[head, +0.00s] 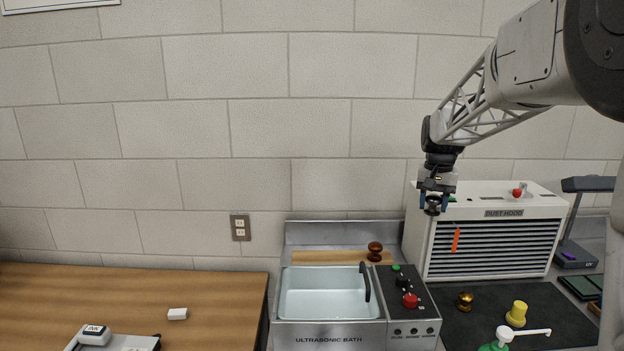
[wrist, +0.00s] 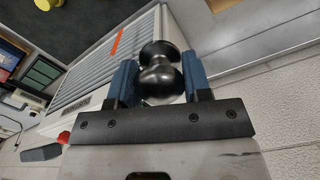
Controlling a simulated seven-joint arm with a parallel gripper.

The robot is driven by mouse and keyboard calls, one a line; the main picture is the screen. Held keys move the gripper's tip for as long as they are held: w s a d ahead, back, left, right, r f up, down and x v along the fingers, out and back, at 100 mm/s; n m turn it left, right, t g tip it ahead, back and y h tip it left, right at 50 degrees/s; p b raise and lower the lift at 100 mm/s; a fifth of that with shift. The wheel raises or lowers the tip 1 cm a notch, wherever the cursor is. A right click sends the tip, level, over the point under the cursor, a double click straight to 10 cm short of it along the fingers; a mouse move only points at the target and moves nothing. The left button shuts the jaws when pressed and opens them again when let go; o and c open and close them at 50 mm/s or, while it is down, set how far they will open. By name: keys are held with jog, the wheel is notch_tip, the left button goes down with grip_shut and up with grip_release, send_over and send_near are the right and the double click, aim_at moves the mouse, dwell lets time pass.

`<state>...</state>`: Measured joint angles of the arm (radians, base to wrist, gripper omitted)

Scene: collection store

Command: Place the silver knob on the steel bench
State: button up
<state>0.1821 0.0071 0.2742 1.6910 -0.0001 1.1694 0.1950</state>
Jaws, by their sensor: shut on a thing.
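My gripper (head: 436,198) is raised in front of the wall, near the left end of the dust hood and above bench level. It is shut on the silver knob (wrist: 160,78), a dark, shiny metal knob with a round head and narrow waist, held between the blue-padded fingers in the wrist view. In the head view the knob (head: 432,210) shows small and dark below the fingers. The steel bench (head: 330,235) shows as a grey metal back edge behind the ultrasonic bath; much of its top is covered.
The ultrasonic bath (head: 355,335) with its control panel stands at the centre. A brown knob (head: 375,251) sits on a wooden strip (head: 330,258) behind it. The dust hood (head: 490,235) stands at right. A brass knob (head: 464,301) and yellow-capped item (head: 517,314) are on the dark mat (head: 545,308).

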jog(key=w+a+f+n, duration=0.4)
jog(key=w+a+f, duration=0.7)
jog(key=w+a, duration=0.2)
jog(key=shift+a, duration=0.15)
jog(key=shift+s+r, duration=0.1)
dwell(0.4)
jog(key=s+d+r, duration=0.6)
jog(key=s+d, duration=0.4)
jog(key=s, duration=0.2)
jog(key=s+d+f, duration=0.1)
jog(key=s+d, duration=0.3)
jog(key=s, duration=0.5)
jog(key=s+d, duration=0.4)
jog(key=s, duration=0.5)
notch_tip(320, 180, down, 13)
jog(key=shift+s+r, duration=0.15)
